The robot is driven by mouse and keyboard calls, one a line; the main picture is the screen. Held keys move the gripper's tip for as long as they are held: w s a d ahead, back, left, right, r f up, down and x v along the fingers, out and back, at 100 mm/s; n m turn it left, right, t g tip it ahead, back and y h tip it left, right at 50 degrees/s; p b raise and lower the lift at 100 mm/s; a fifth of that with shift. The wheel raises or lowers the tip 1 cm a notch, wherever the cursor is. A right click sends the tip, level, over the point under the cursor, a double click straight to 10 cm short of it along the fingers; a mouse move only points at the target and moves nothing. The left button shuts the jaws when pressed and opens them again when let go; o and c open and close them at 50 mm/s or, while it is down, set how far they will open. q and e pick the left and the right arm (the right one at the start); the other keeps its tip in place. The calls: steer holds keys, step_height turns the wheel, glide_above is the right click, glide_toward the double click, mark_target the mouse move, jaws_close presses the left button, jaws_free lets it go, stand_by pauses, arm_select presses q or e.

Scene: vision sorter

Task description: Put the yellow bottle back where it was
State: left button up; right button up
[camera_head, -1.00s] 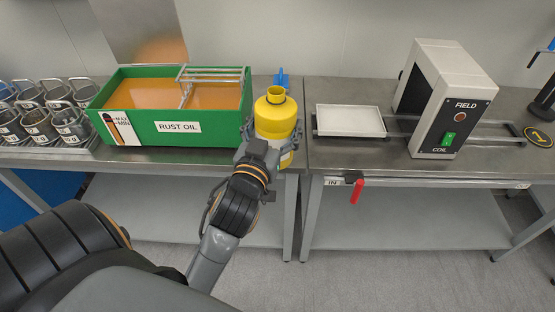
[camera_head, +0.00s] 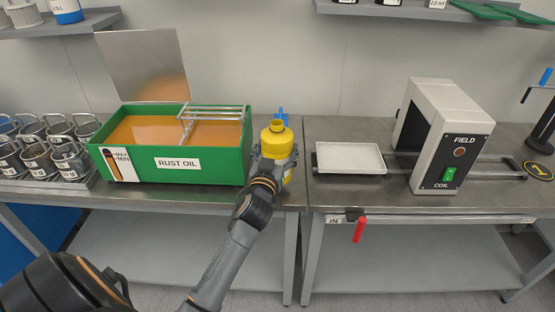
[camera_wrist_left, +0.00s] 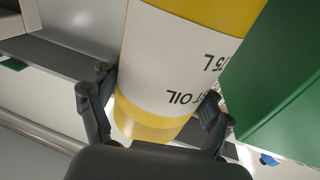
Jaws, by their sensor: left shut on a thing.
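The yellow bottle (camera_head: 277,141) with a white label is upright at the right end of the left bench, just right of the green rust oil tub (camera_head: 205,167). My left gripper (camera_head: 273,164) is shut around its body from the front. The left wrist view shows the bottle (camera_wrist_left: 190,50) between the two dark fingers of the gripper (camera_wrist_left: 158,92), with part of its label readable. The bottle's base is mostly hidden, so I cannot tell whether it touches the bench. My right gripper is out of view.
The white tray (camera_head: 349,157) and the field coil machine (camera_head: 440,135) are on the right bench. Metal baskets (camera_head: 70,155) stand left of the tub. A wall shelf (camera_head: 345,9) is above. Free bench room (camera_head: 300,130) lies behind the bottle.

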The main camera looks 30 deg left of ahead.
arm_select(q)
steer(key=f, duration=0.3)
steer(key=shift+w+a+f, duration=0.1)
steer(key=shift+w, duration=0.1)
steer(key=shift+f, duration=0.2)
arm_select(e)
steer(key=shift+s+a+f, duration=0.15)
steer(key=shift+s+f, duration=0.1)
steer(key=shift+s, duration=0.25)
arm_select(q)
steer(key=shift+f+b, duration=0.15)
steer(key=shift+b, duration=0.25)
steer(key=o, duration=1.8)
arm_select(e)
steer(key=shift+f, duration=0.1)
